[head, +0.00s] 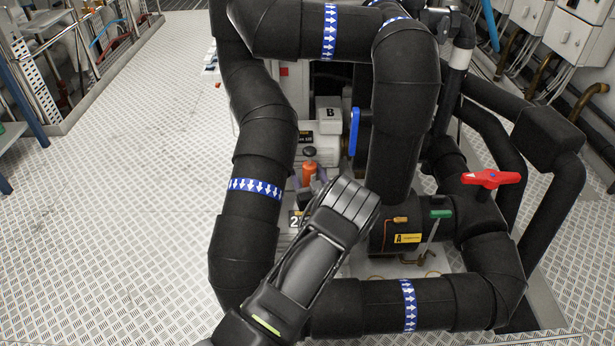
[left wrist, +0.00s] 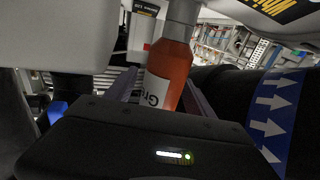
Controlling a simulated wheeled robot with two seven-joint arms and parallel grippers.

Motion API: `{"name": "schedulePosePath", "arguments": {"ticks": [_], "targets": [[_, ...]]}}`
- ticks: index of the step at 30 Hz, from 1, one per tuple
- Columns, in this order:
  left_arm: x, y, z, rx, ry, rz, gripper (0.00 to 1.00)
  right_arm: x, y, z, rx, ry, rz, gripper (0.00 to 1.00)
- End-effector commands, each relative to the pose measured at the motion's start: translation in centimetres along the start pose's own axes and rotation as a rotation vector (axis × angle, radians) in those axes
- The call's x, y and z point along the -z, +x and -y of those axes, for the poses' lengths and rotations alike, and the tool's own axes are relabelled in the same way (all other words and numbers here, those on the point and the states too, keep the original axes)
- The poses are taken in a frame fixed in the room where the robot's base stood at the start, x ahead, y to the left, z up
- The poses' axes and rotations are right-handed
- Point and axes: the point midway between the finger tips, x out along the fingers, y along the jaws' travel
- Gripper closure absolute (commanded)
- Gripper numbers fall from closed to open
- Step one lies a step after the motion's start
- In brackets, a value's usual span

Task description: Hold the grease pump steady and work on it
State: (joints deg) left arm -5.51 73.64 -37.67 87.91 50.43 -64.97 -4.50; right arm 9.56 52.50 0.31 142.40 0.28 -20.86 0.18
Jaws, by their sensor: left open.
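In the left wrist view the orange bottle (left wrist: 168,72) is tilted, with a white label starting "Gr" and a grey upper part. My left gripper (head: 312,191) reaches in from the bottom of the head view, its jaws partly hidden by my wrist. In the left wrist view its open fingers (left wrist: 160,92) stand on either side of the bottle. Contact cannot be told. My right gripper is not in view.
Thick black pipes with blue arrow bands (head: 255,188) surround the spot on the left, front and right. A blue lever (head: 354,132) is just behind, and a red valve handle (head: 491,179) and green lever (head: 441,214) are to the right. Open plate floor (head: 130,200) lies left.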

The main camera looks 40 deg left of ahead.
Motion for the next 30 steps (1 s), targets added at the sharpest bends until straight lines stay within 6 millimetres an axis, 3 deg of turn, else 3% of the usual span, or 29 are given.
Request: {"name": "schedulePosePath", "arguments": {"ticks": [2, 24, 30], "targets": [[0.0, -0.02, 0.0, 0.0, 0.0, 0.0, 0.38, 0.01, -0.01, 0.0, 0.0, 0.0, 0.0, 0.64], [-0.02, -0.04, 0.01, 0.0, 0.0, 0.0, 0.99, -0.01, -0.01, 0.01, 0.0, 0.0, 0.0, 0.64], [-0.02, -0.04, 0.02, 0.0, 0.0, 0.0, 1.0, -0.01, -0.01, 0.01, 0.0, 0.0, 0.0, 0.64]]}}
